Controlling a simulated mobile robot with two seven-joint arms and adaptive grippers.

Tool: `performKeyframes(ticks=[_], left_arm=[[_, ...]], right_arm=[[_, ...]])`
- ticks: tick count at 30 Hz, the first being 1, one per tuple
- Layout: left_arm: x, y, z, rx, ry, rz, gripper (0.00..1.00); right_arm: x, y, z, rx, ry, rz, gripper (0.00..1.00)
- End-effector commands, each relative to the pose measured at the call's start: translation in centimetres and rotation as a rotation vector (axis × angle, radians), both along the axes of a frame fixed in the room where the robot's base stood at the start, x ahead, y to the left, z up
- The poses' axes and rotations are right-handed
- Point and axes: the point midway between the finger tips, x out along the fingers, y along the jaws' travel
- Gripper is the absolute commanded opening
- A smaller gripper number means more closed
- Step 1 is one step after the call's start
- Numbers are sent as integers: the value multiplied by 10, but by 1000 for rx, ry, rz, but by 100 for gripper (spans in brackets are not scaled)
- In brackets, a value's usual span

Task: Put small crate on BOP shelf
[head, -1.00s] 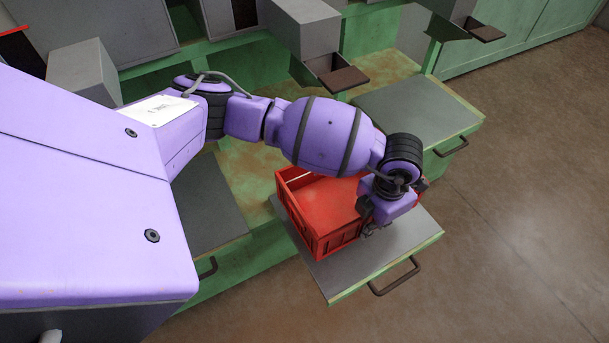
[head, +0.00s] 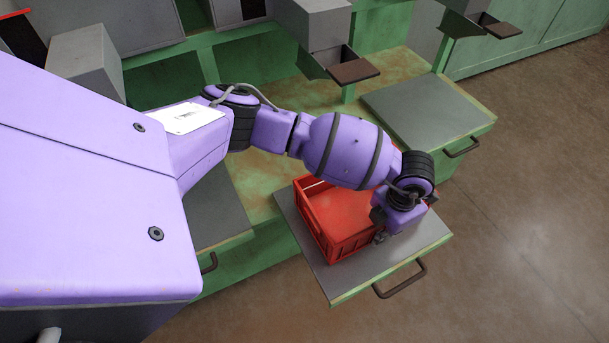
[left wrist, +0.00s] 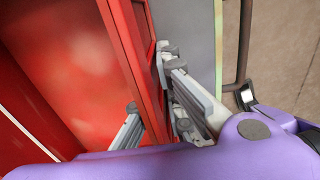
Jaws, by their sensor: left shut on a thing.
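The red small crate (head: 350,246) is upright over a grey pull-out shelf (head: 340,283) with a green edge. My left arm hides its far right part. My left gripper (head: 379,237) is at the crate's right side and is shut on its wall. In the left wrist view, the gripper fingers (left wrist: 158,115) straddle the red crate wall (left wrist: 135,60), one inside and one outside. The crate looks empty where I can see in. I cannot tell whether it touches the shelf. No BOP label is readable. My right gripper is not in view.
A second grey pull-out shelf (head: 425,105) is clear at the back right. Another grey surface (head: 215,215) is at the left, partly behind my arm. A grey box with a brown tray (head: 352,72) juts out at the back. Open brown floor (head: 530,210) lies to the right.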

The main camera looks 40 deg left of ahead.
Motion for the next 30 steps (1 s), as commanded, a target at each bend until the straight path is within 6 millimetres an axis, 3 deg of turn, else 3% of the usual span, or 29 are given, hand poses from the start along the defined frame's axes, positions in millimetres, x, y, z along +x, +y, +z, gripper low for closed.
performKeyframes(ticks=[5,16,20,30], left_arm=[[0,0,0,0,-1,0,25],[1,0,6,0,-3,-1,25],[2,-1,26,-1,-7,-2,25],[1,-2,98,0,-7,-2,25]], right_arm=[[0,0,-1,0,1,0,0],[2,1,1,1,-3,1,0],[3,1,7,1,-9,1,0],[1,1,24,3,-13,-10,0]])
